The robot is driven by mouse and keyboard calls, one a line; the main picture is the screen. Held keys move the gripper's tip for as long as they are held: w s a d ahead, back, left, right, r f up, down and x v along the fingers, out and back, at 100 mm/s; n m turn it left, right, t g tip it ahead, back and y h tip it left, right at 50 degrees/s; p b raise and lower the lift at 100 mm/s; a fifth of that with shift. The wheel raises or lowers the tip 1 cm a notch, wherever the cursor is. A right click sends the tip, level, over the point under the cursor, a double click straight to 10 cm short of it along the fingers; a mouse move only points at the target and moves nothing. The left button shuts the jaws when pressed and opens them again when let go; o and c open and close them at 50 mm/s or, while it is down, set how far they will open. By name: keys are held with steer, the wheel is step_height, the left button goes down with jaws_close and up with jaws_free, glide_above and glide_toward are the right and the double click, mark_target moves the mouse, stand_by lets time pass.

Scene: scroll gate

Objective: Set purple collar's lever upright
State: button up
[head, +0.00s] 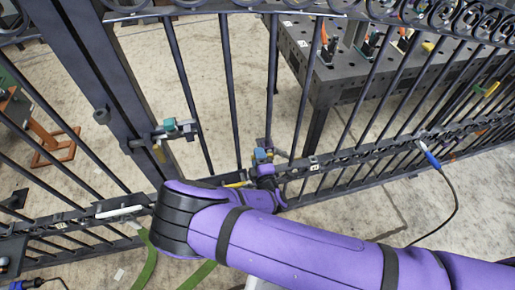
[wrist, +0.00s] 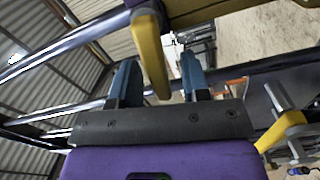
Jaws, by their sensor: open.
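The purple collar (wrist: 205,10) shows at the top edge of the wrist view, partly cut off. Its yellow lever (wrist: 150,45) hangs from it down the picture, between my gripper's blue fingers. My gripper (wrist: 158,72) is open, with one finger on each side of the lever; I see a gap on both sides, and contact is not clear. In the head view, my gripper (head: 262,156) is at the gate's horizontal rail, beyond my purple arm. The collar cannot be told apart there.
The dark gate (head: 232,95) has upright bars around my gripper. A second yellow lever (wrist: 281,130) is at the right in the wrist view. A teal-ended fitting (head: 178,127) is on the gate post. A blue connector with a cable (head: 430,155) is to the right. A workbench (head: 325,92) stands behind.

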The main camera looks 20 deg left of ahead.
steer(key=shift+w, duration=0.1)
jaws_close()
